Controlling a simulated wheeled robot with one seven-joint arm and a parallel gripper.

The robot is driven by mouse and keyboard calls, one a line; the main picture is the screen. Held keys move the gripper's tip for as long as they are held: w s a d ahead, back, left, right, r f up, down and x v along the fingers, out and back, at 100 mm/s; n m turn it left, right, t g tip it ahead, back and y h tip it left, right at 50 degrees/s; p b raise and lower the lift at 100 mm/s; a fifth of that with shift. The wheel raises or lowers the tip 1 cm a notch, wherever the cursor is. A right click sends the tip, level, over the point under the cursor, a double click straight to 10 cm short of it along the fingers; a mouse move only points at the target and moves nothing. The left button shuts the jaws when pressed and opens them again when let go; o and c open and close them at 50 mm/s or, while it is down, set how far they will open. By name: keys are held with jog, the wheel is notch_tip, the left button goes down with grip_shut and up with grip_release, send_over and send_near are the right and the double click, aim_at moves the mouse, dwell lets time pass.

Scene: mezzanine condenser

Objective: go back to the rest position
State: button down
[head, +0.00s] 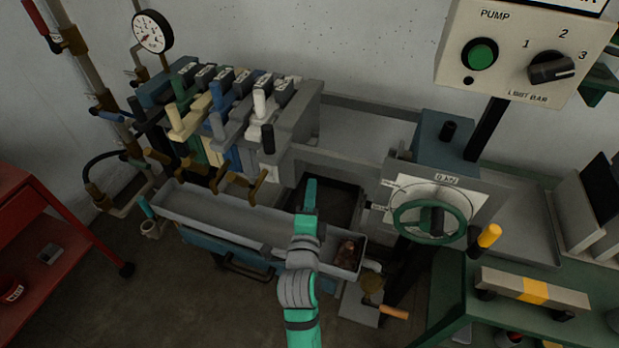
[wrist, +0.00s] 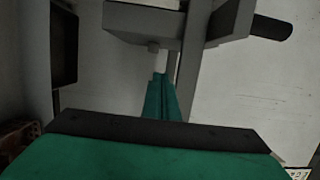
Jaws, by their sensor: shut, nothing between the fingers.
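My gripper (head: 310,193) is at the end of my teal and grey arm, near the middle of the head view.
A row of levers (head: 225,100) stands behind the trough. A green handwheel (head: 432,221) and the pump control box (head: 525,55) are at right. A brown item (head: 347,252) lies in the trough's right end. A red cart (head: 40,240) stands left, with bare floor beside it.

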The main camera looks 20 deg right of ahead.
jog(key=s+a+f+n+y, duration=0.3)
jog(key=s+a+f+n, duration=0.3)
jog(key=s, duration=0.3)
jog(key=s+a+f+n+y, duration=0.2)
jog(key=s+a+f+n, duration=0.45)
jog(key=s, duration=0.25)
jog(key=s+a+n+g+y, duration=0.1)
jog(key=s+a+n, duration=0.4)
jog(key=s+n, duration=0.5)
jog(key=s+y, duration=0.1)
jog(key=s, duration=0.8)
jog(key=shift+s+a+y, duration=0.2)
jog(key=shift+s+y, duration=0.1)
jog(key=shift+s, duration=0.05)
